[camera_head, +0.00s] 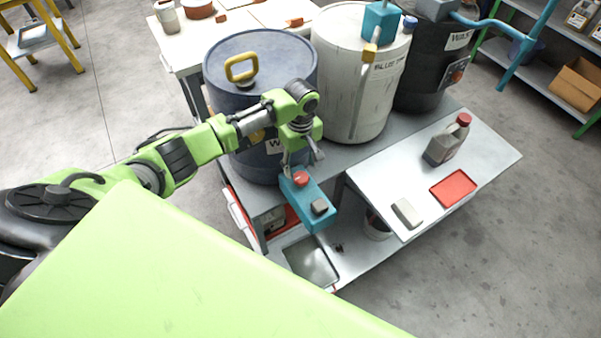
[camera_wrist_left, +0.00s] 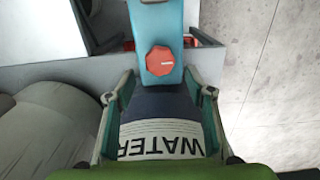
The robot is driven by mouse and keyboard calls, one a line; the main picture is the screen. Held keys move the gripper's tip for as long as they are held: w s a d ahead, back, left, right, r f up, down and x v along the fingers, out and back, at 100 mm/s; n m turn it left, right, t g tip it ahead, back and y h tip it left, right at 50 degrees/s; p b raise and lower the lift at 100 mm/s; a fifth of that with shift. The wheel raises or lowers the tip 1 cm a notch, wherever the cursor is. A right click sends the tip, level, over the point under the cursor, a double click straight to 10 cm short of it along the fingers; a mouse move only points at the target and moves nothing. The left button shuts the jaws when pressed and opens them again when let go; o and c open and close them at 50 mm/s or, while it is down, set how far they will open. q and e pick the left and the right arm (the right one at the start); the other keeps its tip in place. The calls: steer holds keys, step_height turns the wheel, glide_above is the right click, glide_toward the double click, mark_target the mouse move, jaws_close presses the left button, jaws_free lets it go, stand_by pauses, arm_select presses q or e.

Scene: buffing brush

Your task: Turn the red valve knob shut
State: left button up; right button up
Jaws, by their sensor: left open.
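In the left wrist view the knob (camera_wrist_left: 160,61) is red, many-sided and has a pale line pointing to the right. My left gripper (camera_head: 301,161) is at the knob's end of the block, close to the knob. In the left wrist view its two fingers are spread wide, with nothing between them touching. The knob appears just beyond the fingertips, roughly centred between them. I cannot tell the exact gap. My right gripper is not in view.
A blue barrel (camera_head: 262,90) stands right behind the gripper; its WATER label (camera_wrist_left: 160,140) shows upside down in the wrist view. A white barrel (camera_head: 355,85) and a dark barrel (camera_head: 425,75) stand beside it.

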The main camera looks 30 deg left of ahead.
mark_target(300, 176)
arm_select(q)
steer(key=shift+f, duration=2.35)
steer(key=c, duration=1.1)
